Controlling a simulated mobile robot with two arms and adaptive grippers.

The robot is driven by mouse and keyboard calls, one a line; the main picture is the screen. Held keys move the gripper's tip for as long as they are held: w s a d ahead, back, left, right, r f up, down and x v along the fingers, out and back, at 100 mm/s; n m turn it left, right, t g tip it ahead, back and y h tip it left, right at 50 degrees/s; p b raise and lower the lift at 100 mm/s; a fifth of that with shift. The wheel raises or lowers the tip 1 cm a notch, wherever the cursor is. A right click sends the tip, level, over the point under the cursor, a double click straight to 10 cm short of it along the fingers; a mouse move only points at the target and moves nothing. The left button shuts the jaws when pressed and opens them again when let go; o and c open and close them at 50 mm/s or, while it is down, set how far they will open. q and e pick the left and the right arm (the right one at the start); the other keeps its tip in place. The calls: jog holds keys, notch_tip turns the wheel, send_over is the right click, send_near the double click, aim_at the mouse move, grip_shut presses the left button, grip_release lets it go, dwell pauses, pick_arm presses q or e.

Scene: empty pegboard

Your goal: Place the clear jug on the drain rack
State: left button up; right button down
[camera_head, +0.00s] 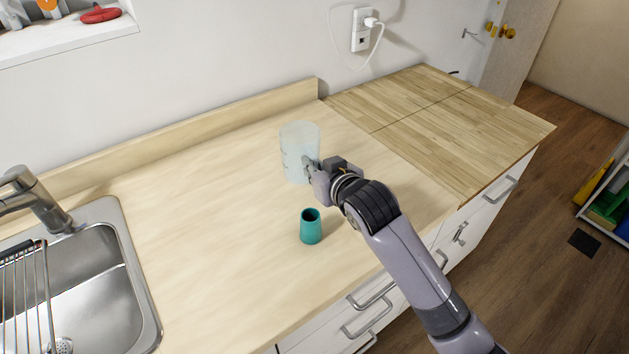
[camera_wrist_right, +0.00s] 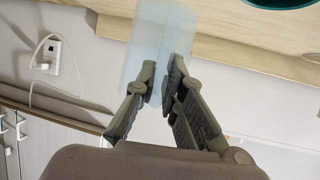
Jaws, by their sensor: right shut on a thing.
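The clear jug (camera_head: 299,143) is a pale, see-through blue vessel standing upright at the middle of the light wood counter. My right gripper (camera_head: 311,167) is at the jug's near right side and is shut on it. In the right wrist view the jug (camera_wrist_right: 160,40) shows between and beyond the fingers of the gripper (camera_wrist_right: 160,88). I cannot tell whether the jug touches the counter. The drain rack (camera_head: 30,290) is a wire rack over the sink at the far left, partly cut off by the frame. My left gripper is not in view.
A teal cup (camera_head: 311,227) stands on the counter just in front of the jug. The steel sink (camera_head: 126,285) and faucet (camera_head: 37,196) are at the left. The counter (camera_head: 205,215) between sink and jug is clear. A wall outlet with a plugged-in cord (camera_head: 362,30) is behind.

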notch_tip(320, 180, up, 14)
jog(key=s+d+f+m+h, duration=0.1)
jog(key=s+d+h, duration=0.1)
jog(key=d, duration=0.4)
jog(key=s+d+f+m+t+h, duration=0.1)
jog(key=s+d+m, duration=0.1)
jog(key=s+d, duration=0.2)
jog(key=s+d+m+h, duration=0.2)
jog(key=s+d, duration=0.2)
jog(key=d, duration=0.5)
jog(key=shift+f+h+b, duration=0.3)
jog(key=shift+f+b, duration=0.1)
jog(key=shift+b, duration=0.05)
